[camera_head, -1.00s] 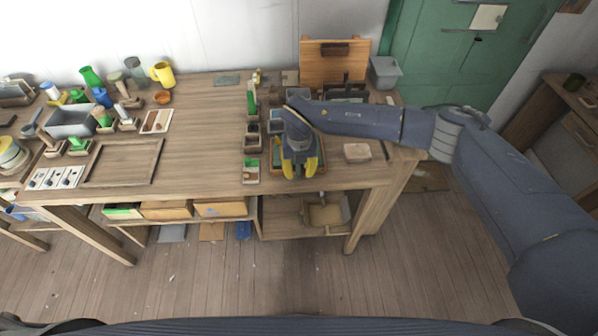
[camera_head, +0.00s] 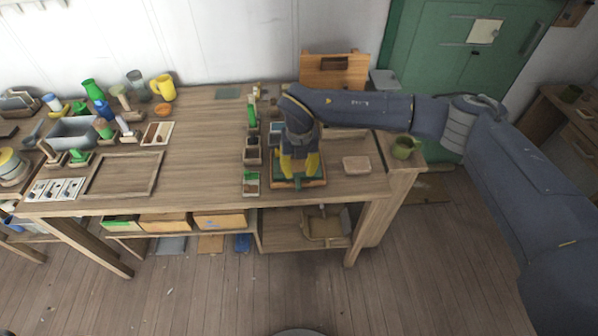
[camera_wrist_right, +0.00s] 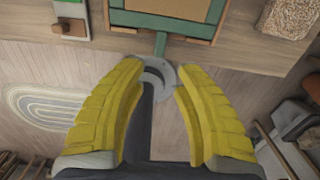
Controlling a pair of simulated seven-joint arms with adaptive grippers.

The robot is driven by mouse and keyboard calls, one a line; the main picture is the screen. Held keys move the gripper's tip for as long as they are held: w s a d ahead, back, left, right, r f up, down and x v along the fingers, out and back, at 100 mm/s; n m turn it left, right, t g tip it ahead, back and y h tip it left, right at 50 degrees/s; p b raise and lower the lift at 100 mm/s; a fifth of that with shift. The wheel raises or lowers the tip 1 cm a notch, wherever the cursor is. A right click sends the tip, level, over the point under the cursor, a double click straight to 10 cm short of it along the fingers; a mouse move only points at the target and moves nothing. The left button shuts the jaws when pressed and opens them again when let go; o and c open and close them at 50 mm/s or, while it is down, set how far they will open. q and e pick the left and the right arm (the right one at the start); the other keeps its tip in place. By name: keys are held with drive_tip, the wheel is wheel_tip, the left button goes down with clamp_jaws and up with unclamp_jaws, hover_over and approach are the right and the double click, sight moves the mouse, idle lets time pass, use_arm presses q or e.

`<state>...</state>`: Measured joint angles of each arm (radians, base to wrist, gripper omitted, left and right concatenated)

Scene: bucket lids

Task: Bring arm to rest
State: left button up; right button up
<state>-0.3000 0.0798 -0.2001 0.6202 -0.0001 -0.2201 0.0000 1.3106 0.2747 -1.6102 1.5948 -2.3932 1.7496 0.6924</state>
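My right arm reaches in from the right over the workbench (camera_head: 205,150). Its right gripper (camera_head: 300,174), with yellow fingers, points down over a green-rimmed tray (camera_head: 322,184) near the bench's front edge. In the right wrist view the right gripper (camera_wrist_right: 158,68) has its fingers spread apart, with nothing seen gripped between them. The tray's wooden rim and green edge (camera_wrist_right: 160,22) show just past the fingertips, with a short green stub toward the gripper. Whether the fingers touch the tray I cannot tell. My left gripper is not in view.
Small boxes (camera_head: 252,158) stand in a row left of the gripper. A tan block (camera_head: 357,165) lies to its right, and a green mug (camera_head: 404,148) stands near the right edge. Bottles, a yellow mug (camera_head: 163,87) and an empty wooden frame (camera_head: 124,174) are at left.

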drive_tip(key=shift+r, duration=0.25)
